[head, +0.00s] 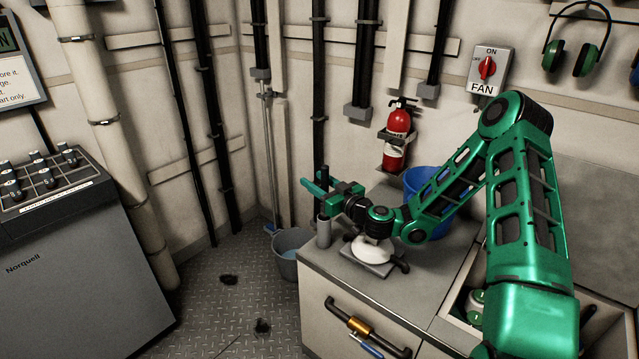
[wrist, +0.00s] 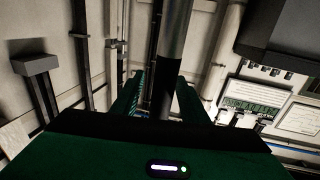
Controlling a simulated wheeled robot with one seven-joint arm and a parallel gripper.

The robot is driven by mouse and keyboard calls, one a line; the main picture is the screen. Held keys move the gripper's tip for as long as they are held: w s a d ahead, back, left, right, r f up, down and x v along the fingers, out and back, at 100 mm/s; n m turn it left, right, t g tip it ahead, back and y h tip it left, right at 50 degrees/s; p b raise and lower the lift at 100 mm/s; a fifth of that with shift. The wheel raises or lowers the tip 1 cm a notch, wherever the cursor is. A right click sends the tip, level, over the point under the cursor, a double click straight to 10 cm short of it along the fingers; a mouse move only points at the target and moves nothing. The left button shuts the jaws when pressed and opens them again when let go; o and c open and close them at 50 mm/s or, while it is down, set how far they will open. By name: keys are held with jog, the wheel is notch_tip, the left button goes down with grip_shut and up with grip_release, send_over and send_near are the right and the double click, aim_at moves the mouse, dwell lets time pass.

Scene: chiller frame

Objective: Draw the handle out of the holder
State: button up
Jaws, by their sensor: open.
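The holder (head: 323,233) is a grey upright tube at the left corner of the counter. The handle (head: 323,205) is a dark upright bar standing in it; its lower end is hidden inside. My gripper (head: 319,184) is at the handle above the holder, coming from the right with its green fingers pointing left. In the wrist view a rod, grey above and black below (wrist: 163,95), runs between my two fingers (wrist: 155,98). The fingers are open on either side of it. Whether either one touches it, I cannot tell.
A grey plate with a white rounded thing (head: 372,250) lies on the counter (head: 425,275) under my wrist. A blue bucket (head: 415,180) stands behind my arm. A grey bucket (head: 290,250) stands on the floor left of the counter. A fire extinguisher (head: 397,130) hangs on the wall.

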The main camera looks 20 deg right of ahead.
grip_shut()
jog(key=shift+r, duration=0.1)
